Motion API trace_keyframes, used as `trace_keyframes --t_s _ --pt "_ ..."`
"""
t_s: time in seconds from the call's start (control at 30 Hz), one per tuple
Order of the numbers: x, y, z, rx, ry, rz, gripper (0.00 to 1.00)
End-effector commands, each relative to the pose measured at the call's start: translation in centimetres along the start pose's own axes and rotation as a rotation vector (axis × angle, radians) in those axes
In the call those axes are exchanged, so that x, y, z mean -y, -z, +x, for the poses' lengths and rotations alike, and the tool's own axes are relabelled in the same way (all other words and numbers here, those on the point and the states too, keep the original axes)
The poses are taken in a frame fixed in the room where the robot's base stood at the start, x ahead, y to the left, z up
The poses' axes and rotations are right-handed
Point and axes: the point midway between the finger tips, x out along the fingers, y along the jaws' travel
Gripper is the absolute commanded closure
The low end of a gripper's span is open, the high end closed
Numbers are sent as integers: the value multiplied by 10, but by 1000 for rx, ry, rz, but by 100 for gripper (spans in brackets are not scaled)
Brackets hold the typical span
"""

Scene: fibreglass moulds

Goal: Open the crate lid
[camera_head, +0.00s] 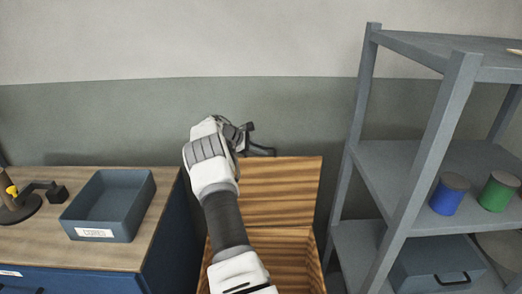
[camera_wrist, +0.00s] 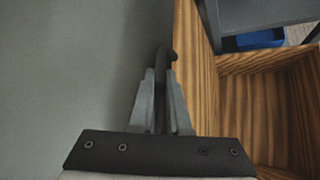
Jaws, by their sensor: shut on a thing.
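The wooden crate (camera_head: 287,262) stands on the floor between the workbench and the shelf rack. Its striped lid (camera_head: 283,190) is raised and stands roughly upright at the back, near the wall. In the wrist view the lid (camera_wrist: 196,75) shows nearly edge-on, with the open inside of the crate (camera_wrist: 262,115) to its right. My gripper (camera_head: 250,140) is at the lid's top edge, and my arm crosses in front of the crate's left part. In the wrist view my gripper (camera_wrist: 163,85) is shut on a dark curved handle (camera_wrist: 166,52) at the lid.
A workbench (camera_head: 150,215) with a blue-grey labelled tray (camera_head: 128,193) stands close on the left. The wall (camera_head: 290,115) is close behind the lid.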

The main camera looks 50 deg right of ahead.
Motion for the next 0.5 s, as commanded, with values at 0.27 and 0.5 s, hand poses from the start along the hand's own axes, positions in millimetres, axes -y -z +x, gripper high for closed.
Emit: trace_keyframes --t_s 0.27,0.5 --pt "0 0 0 -2 -1 0 55" --pt "1 1 0 -1 1 0 55"
